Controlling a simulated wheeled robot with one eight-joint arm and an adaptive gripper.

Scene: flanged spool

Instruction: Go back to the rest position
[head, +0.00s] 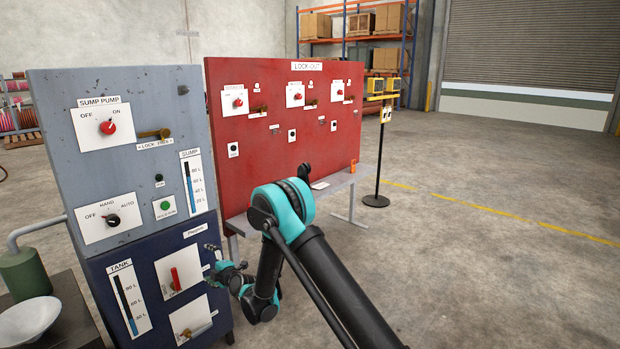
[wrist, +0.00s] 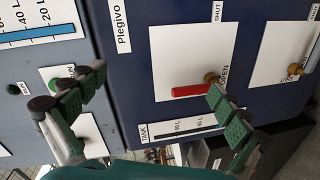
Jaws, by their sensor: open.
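My gripper (head: 226,267) is in front of the lower right part of the dark blue panel (head: 140,262) in the head view. In the wrist view my gripper (wrist: 158,104) has its two green-padded fingers spread wide, with nothing held between them. A red valve lever (head: 174,279) stands upright on a white plate, to the left of my gripper. In the wrist view the red lever (wrist: 190,91) shows beyond the gap, near the right fingertip; the distance is hard to tell. Its OPEN and SHUT labels are readable there.
The grey sump pump panel (head: 130,185) rises above the blue one. A red lock-out board (head: 285,140) on a grey bench (head: 345,180) stands behind my arm. A yellow-topped stand (head: 378,150) is further back. The concrete floor to the right is clear.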

